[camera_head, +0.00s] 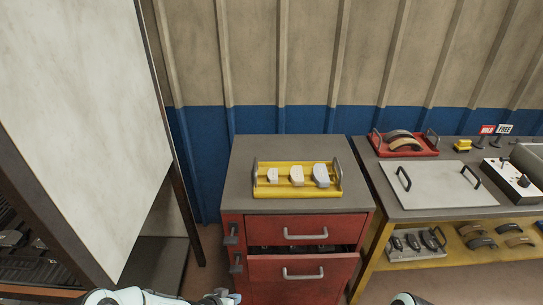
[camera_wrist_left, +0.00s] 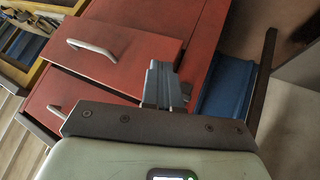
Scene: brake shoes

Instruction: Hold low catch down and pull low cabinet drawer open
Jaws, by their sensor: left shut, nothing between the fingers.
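The red low cabinet drawer (camera_head: 267,271) stands partly pulled out below the upper drawer (camera_head: 265,230) in the head view. A dark gap with some hard-to-make-out items shows behind its front. The low catch (camera_head: 237,264) is a dark block at the cabinet's left edge, below a similar upper catch (camera_head: 230,235). My left gripper (camera_head: 228,297) is at the bottom edge, below and left of the low catch and apart from the drawer handle (camera_head: 302,274). In the left wrist view its fingers (camera_wrist_left: 163,88) are shut and empty beside a red drawer front (camera_wrist_left: 125,58). My right gripper is out of view.
A yellow tray (camera_head: 298,192) with several pale pieces sits on the cabinet top. A bench (camera_head: 425,207) at the right carries a red tray (camera_head: 410,150), a metal plate (camera_head: 438,184) and a control box (camera_head: 513,180). A tall pale panel (camera_head: 80,110) bounds the left.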

